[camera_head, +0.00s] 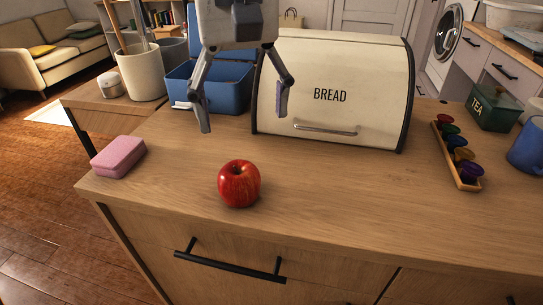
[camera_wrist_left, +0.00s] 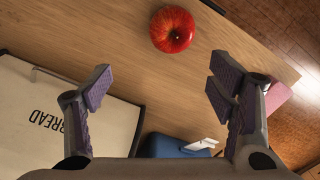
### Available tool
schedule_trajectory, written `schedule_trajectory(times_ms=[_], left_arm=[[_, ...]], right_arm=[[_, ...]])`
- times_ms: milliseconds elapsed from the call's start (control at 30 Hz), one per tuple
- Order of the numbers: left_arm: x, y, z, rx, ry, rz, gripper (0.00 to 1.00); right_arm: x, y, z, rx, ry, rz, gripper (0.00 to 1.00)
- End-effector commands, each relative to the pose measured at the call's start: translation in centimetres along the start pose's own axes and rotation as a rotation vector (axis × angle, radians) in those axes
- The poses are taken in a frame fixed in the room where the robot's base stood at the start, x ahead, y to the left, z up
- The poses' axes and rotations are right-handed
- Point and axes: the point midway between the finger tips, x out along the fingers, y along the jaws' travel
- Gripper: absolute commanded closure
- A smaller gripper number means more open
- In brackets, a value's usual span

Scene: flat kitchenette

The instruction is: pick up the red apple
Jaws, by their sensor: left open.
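The red apple (camera_head: 239,184) sits upright on the wooden counter near its front edge, left of the middle in the head view. It also shows at the top of the left wrist view (camera_wrist_left: 172,29), beyond the fingertips. My left gripper (camera_head: 243,115) is open and empty, above the counter and farther back than the apple, in front of the bread box. Its two fingers are spread wide in the left wrist view (camera_wrist_left: 158,88), with bare counter between them. Nothing hides the apple. My right gripper is in neither view.
A cream bread box (camera_head: 347,97) stands behind the apple. A blue container (camera_head: 222,85) is at the back left, and a pink sponge (camera_head: 119,157) lies at the left edge. A rack of coloured capsules (camera_head: 458,158) is at the right. The counter around the apple is clear.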

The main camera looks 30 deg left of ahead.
Motion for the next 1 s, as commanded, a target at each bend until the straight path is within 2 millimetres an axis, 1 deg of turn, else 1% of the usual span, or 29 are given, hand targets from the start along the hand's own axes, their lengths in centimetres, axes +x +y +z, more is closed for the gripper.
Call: schedule_trajectory(times_ms=[67,200,300,367,433,500,600,700,900,933,967,1000], left_arm=[[0.8,-0.2,-0.1,-0.006,-0.002,-0.005,0.24],[4.5,-0.2,0.0,-0.004,-0.008,-0.012,0.24],[6.1,-0.2,0.0,-0.005,-0.005,-0.008,0.24],[6.7,-0.2,0.0,-0.004,-0.003,-0.007,0.24],[7.7,-0.3,0.1,-0.003,-0.005,-0.008,0.24],[9.2,-0.3,0.3,-0.002,-0.007,-0.009,0.24],[11.1,-0.4,0.4,-0.003,-0.006,-0.008,0.24],[11.9,-0.4,0.4,-0.004,-0.002,-0.005,0.24],[11.8,-0.3,0.4,-0.004,0.003,-0.002,0.24],[11.8,-0.3,0.4,-0.004,0.003,-0.002,0.26],[11.7,-0.3,0.4,-0.004,0.003,-0.002,0.33],[11.7,-0.3,0.4,-0.004,0.003,-0.002,0.42]], right_arm=[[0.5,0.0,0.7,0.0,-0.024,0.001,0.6],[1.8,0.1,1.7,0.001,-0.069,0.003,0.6],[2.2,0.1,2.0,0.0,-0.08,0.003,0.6],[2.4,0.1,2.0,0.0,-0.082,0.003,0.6],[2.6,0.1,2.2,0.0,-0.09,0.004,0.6],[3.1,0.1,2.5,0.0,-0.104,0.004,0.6],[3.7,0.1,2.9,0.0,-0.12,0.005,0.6],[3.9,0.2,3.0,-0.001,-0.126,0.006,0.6],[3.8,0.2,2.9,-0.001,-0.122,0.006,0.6],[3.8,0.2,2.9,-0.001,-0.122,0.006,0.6],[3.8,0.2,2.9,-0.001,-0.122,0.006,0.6],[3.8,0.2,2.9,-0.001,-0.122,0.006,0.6]])
